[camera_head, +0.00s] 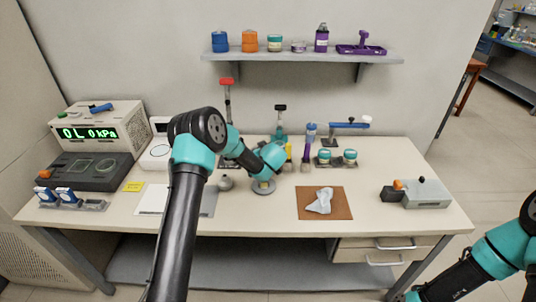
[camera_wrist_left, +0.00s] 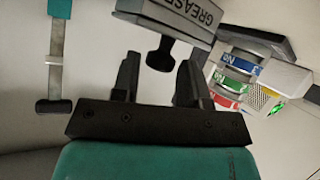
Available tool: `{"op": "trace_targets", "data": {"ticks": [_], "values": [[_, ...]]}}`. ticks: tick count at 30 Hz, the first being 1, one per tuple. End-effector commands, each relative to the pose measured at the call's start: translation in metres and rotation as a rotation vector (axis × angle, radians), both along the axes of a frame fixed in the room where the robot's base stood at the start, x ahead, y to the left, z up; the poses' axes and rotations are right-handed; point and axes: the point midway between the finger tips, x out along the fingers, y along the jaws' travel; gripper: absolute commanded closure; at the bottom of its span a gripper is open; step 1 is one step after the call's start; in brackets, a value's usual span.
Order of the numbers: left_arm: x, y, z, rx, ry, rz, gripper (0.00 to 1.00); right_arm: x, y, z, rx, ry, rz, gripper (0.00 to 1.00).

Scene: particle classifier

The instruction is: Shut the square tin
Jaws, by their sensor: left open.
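In the left wrist view, a grey square-sided tin lettered GREASE (camera_wrist_left: 185,15) is at the top, tilted in the picture. A black knob-like part (camera_wrist_left: 160,55) sticks out from it toward my fingers. My left gripper (camera_wrist_left: 158,78) is open, with its two black fingers apart on either side of that part. I cannot tell whether they touch it. In the head view my left arm reaches over the middle of the table and its wrist hides the fingers; I cannot make out the tin there. My right arm shows at lower right, its gripper out of the picture.
A brown mat (camera_head: 334,212) with a crumpled white cloth (camera_head: 320,200) lies right of centre. A grey box with knobs (camera_head: 427,195) stands at the right. A wall shelf (camera_head: 300,57) holds several jars.

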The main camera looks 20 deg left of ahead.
Motion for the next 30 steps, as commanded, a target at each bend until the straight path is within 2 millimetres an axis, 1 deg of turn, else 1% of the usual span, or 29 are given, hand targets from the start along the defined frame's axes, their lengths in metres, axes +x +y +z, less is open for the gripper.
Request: {"op": "trace_targets", "data": {"ticks": [5, 21, 25, 30], "values": [[-0.016, -0.016, 0.013, 0.0, 0.0, -0.002, 0.6, 0.0, 0.0, 0.0, 0.0, 0.0, 0.0, 0.29], [-0.082, -0.08, 0.062, -0.001, -0.002, -0.004, 0.6, 0.0, 0.0, 0.0, 0.0, 0.0, 0.0, 0.29], [-0.095, -0.092, 0.071, 0.0, -0.001, -0.004, 0.6, 0.0, 0.0, 0.0, 0.0, 0.0, 0.0, 0.29], [-0.104, -0.1, 0.077, -0.001, 0.0, -0.002, 0.6, 0.0, 0.0, 0.0, 0.0, 0.0, 0.0, 0.29]]}}
